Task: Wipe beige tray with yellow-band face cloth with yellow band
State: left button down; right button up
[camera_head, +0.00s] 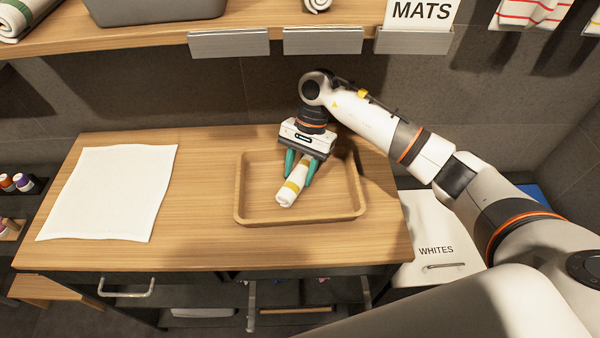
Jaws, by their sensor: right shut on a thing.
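The beige tray (335,208) is a shallow wooden tray with a raised rim, on the right part of the counter. The yellow-band face cloth (286,196) is a rolled white cloth with yellow bands, inside the tray area near its middle. My right gripper (299,178) comes down from above with its green fingers on either side of the cloth and is shut on it. The cloth's far end is partly hidden by the fingers and the gripper body. I cannot tell whether the cloth touches the tray floor. My left gripper is not in view.
A flat white cloth (108,193) lies on the left of the wooden counter (200,215). A shelf (150,35) with a grey bin (155,10) and a MATS sign (420,12) overhangs the back. A white WHITES bin (435,235) stands right of the counter.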

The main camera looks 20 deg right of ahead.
aim_at(301, 186)
jog(key=shift+s+f, duration=0.1)
jog(key=shift+s, duration=0.2)
jog(key=shift+s+a, duration=0.25)
jog(key=shift+s, duration=0.5)
jog(key=shift+s+a, duration=0.2)
jog(key=shift+s, duration=0.5)
jog(key=shift+b, duration=0.4)
jog(key=shift+w+d+b, duration=0.1)
jog(key=shift+w+b, duration=0.55)
jog(key=shift+b, duration=0.05)
jog(key=shift+w+d+b, duration=0.15)
jog(key=shift+w+b, duration=0.5)
jog(key=shift+w, duration=0.05)
jog(key=shift+w+d+b, duration=0.15)
jog(key=shift+w+b, duration=0.2)
jog(key=shift+w, duration=0.1)
jog(key=shift+b, duration=0.55)
jog(key=shift+s+a+f, duration=0.1)
jog(key=shift+s+a, duration=0.05)
jog(key=shift+s, duration=0.5)
jog(key=shift+s+a+f, duration=0.1)
jog(key=shift+s+a, duration=0.1)
jog(key=shift+s, duration=0.4)
jog(key=shift+s+a+f, duration=0.1)
jog(key=shift+s+a, duration=0.05)
jog(key=shift+s, duration=0.5)
